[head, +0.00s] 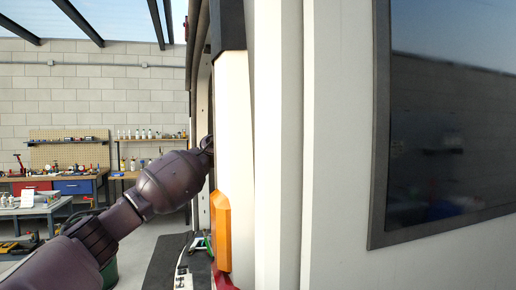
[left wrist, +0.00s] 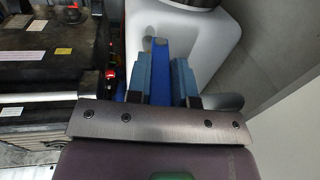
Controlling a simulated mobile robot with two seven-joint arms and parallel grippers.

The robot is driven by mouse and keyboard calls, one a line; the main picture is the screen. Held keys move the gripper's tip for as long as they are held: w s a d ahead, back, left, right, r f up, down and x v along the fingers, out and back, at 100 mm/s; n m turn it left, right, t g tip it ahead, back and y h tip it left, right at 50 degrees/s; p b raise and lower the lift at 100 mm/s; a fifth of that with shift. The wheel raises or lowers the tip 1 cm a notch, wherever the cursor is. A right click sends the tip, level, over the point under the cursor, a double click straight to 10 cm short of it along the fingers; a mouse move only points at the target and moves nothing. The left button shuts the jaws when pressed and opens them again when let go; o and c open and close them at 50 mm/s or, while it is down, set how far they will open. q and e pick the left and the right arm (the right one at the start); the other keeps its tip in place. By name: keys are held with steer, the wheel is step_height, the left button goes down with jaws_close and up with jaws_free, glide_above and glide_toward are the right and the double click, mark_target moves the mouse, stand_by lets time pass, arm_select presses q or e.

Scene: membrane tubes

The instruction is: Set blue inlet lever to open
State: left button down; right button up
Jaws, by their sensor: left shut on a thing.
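The blue inlet lever (left wrist: 160,72) shows in the left wrist view as a blue bar standing between the two fingers of my left gripper (left wrist: 160,80). The fingers carry lighter blue pads, one on each side of the lever, and the gripper is shut on it. The lever's far end lies beside a white rounded body. In the head view my left arm reaches in from the left, and its hand goes behind a white upright panel, so the fingers and lever are hidden there. My right gripper is in neither view.
A white cabinet (head: 342,215) with a dark screen (head: 445,130) fills the right of the head view. An orange part (head: 221,232) sits low on the panel's edge. In the left wrist view, dark equipment (left wrist: 45,60) stands left and a white rounded housing (left wrist: 210,45) right.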

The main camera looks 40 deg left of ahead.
arm_select(q)
steer(key=c, duration=1)
jaws_free()
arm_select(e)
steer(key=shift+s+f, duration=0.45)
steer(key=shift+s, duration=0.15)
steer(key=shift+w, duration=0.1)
arm_select(q)
steer(key=shift+s+a, duration=0.2)
steer(key=b+v, duration=0.3)
steer(key=v, duration=0.7)
steer(key=shift+s, duration=0.15)
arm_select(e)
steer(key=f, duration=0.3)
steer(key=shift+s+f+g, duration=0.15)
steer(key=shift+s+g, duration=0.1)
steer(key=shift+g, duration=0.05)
